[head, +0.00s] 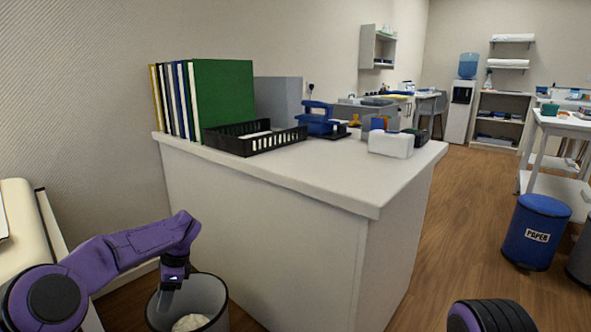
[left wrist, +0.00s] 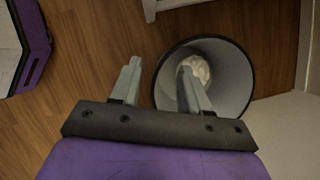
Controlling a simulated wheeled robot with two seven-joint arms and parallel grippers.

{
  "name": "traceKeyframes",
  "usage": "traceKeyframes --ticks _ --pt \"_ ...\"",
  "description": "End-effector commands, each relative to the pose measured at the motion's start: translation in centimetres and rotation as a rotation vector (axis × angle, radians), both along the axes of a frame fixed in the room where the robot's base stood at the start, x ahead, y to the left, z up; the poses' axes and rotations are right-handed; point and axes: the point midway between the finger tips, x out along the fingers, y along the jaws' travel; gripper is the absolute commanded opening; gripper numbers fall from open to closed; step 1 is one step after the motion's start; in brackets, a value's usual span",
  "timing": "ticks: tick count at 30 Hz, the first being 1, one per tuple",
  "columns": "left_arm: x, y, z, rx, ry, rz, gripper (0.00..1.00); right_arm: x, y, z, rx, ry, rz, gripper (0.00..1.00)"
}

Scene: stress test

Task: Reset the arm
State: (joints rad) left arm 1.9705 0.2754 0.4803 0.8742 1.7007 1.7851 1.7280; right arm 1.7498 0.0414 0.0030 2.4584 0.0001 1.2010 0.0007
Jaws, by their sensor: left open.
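My left arm (head: 130,243) is purple and comes in from the left in the head view, bent downward at the wrist. My left gripper (head: 172,284) hangs over the near rim area of a grey waste bin (head: 208,291). In the left wrist view its two pale fingers (left wrist: 160,85) are spread apart with nothing between them. The bin shows there too (left wrist: 238,75), below and beyond the right finger. A crumpled white thing (head: 190,323) lies inside the bin. Of my right arm only a dark, purple-edged part (head: 490,317) shows at the bottom right; its gripper is out of the picture.
A white counter (head: 270,190) stands close beyond the bin, with upright folders (head: 222,95), a black tray (head: 238,142) and a blue device (head: 320,122) on it. A blue paper bin (head: 536,232) stands at right. Wooden floor (head: 455,220) between is clear.

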Motion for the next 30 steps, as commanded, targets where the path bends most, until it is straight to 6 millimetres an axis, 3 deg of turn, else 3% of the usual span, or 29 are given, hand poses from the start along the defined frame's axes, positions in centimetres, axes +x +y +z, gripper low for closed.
traceKeyframes --ticks 8,14,20,22,23,26,27,30 --pt "1.3 0.4 -0.2 0.058 0.072 -0.335 0.45 0.2 0.0 0.0 0.0 -0.005 0.001 0.43" --pt "0.6 2.2 -2.6 0.22 0.299 -0.805 0.45 0.2 0.0 0.0 0.0 -0.005 0.0 0.43" --pt "-1.5 2.7 -7.6 0.433 0.794 -1.507 0.45 0.2 0.0 0.0 0.0 -0.005 0.0 0.43" --pt "-3.1 2.0 -10.3 0.5 1.043 -1.809 0.45 0.2 0.0 0.0 0.0 -0.005 0.0 0.43" --pt "-4.1 1.5 -11.7 0.527 1.168 -1.955 0.45 0.2 0.0 0.0 0.0 -0.005 0.0 0.43" --pt "-9.7 -0.7 -17.2 0.594 1.634 -2.494 0.45 0.2 0.0 0.0 0.0 -0.005 0.0 0.43" --pt "-12.5 -1.7 -19.1 -0.554 -1.634 2.45 0.45 0.2 0.0 0.0 0.0 -0.005 0.0 0.43" --pt "-19.4 -3.4 -22.5 -0.417 -1.389 2.072 0.45 0.2 0.0 0.0 0.0 -0.005 0.0 0.43"
